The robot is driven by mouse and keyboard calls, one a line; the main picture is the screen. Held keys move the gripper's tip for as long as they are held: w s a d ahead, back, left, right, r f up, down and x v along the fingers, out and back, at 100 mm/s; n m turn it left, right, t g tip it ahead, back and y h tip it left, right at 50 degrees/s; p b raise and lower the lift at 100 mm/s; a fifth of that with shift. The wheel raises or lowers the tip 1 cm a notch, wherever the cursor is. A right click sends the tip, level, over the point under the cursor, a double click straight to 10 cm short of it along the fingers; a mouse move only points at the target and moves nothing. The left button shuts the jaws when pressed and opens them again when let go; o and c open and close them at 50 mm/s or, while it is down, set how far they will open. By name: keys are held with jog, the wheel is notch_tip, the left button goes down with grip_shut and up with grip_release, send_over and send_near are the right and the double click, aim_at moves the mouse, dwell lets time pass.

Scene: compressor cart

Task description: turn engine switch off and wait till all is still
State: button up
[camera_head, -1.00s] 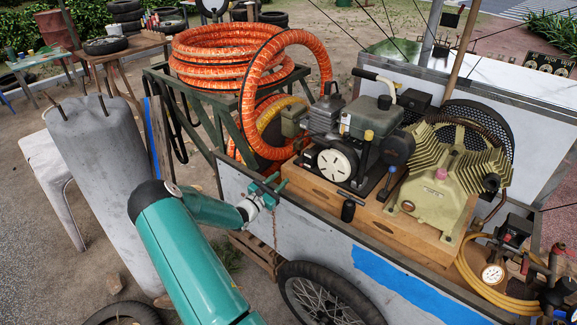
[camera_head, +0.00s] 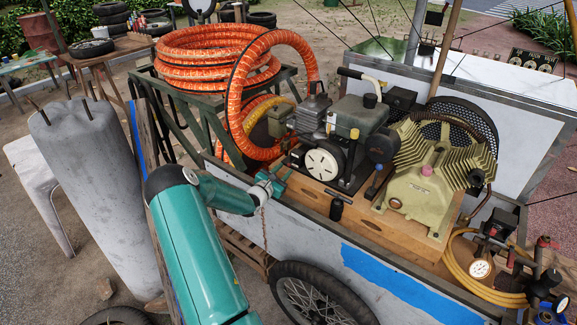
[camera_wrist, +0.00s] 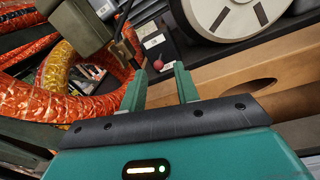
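The engine (camera_head: 357,118) sits on a wooden base on the cart, with a round white starter cover (camera_head: 322,163) facing me. My gripper (camera_head: 279,180) is at the cart's near side wall, left of the engine and apart from it. In the wrist view my gripper (camera_wrist: 160,72) is open, with an empty gap between its two green fingers. The white cover (camera_wrist: 232,12) is at upper right.
The ribbed compressor (camera_head: 425,180) stands right of the engine. An orange hose coil (camera_head: 205,55) rests on a green frame behind left. A grey cylinder (camera_head: 85,155) stands left of my arm.

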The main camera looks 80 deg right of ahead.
aim_at(289, 165)
jog(key=shift+x, duration=2.3)
jog(key=shift+w, duration=0.1)
grip_shut()
jog(key=shift+f+h, duration=0.3)
jog(key=shift+h, duration=0.1)
jog(key=shift+f+g+h, duration=0.2)
jog(key=shift+g+h, duration=0.1)
jog(key=shift+h, duration=0.7)
grip_release()
jog(key=v, duration=1.3)
jog(key=shift+a, duration=0.35)
